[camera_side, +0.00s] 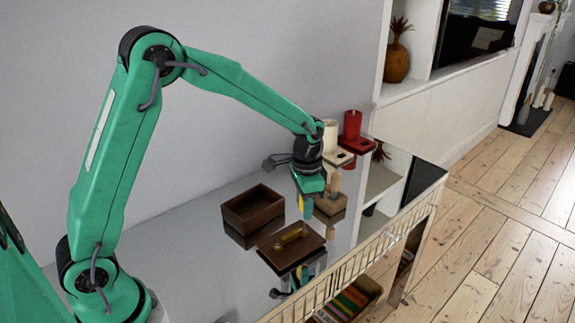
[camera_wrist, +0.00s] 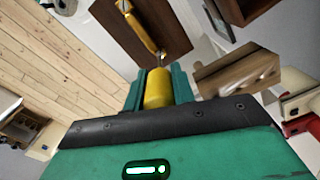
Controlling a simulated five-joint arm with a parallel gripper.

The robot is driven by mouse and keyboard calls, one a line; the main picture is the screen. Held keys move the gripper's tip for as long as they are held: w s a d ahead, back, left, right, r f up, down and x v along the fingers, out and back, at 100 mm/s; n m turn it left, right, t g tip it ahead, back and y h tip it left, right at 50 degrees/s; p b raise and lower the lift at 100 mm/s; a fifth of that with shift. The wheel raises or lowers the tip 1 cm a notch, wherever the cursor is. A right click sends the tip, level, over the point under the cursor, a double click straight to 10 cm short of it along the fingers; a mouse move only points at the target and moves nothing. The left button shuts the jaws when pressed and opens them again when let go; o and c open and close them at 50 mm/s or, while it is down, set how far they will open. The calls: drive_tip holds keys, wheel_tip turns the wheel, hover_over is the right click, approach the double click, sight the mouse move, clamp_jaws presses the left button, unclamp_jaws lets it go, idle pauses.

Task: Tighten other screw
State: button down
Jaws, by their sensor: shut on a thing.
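My gripper (camera_side: 304,201) is shut on a screwdriver with a yellow handle (camera_wrist: 157,88), its metal shaft (camera_wrist: 160,58) pointing away from the fingers. A dark brown wooden lid (camera_side: 276,252) lies on the glossy counter, with a brass-coloured handle (camera_side: 290,237) across it. The lid (camera_wrist: 172,24) and handle (camera_wrist: 136,24) also show in the wrist view. There the screwdriver's tip appears close to the near end of the handle. I cannot tell whether it touches. The screw at that end cannot be made out clearly.
An open brown box (camera_side: 252,208) stands behind the lid. A light wooden block (camera_side: 330,204) with a peg stands to the right. A low rail (camera_side: 365,255) edges the counter.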

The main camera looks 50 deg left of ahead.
drive_tip(key=shift+r, duration=0.15)
drive_tip(key=shift+r, duration=2.9)
